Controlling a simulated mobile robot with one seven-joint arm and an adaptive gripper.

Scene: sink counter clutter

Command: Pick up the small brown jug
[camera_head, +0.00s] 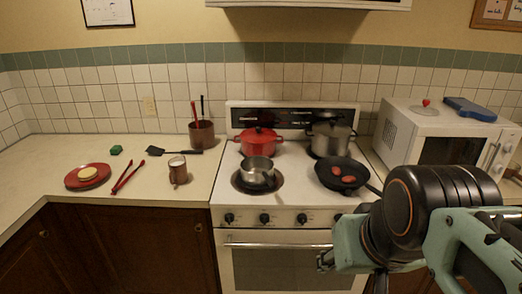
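The small brown jug (178,171) stands upright on the counter, left of the stove. Its top looks pale or light inside, and I cannot tell what that is. My arm reaches in from the lower right, in front of the stove and microwave. The dark end of my gripper (325,261) shows in front of the oven door, well to the right of the jug and apart from it. Its fingers are too small and too hidden by the arm to tell whether they are open or shut. I see nothing held.
A brown crock (201,134) with utensils stands behind the jug. A black spatula (174,151) lies between them. Red tongs (128,177), a green sponge (116,150) and a red plate (87,182) with food lie left. The stove holds a red pot (259,143), saucepan (257,175) and skillet (329,177).

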